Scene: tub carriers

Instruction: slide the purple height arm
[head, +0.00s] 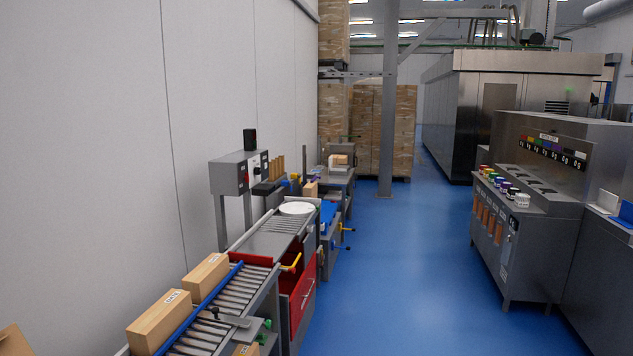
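I cannot make out a purple height arm in the head view. A line of steel conveyor stations (277,243) runs along the left wall, with yellow handles (291,263) on its right side. Further along it, small parts in yellow and blue (294,181) cluster behind a white round disc (297,208); they are too small to tell apart. Neither of my grippers shows in this view.
Cartons (159,321) lie by the near rollers (216,318). A grey control box (240,172) stands by the wall. A red drawer unit (302,287) sits under the line. A steel bench with colour-lidded tubs (521,201) stands right. The blue floor (400,270) between is clear.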

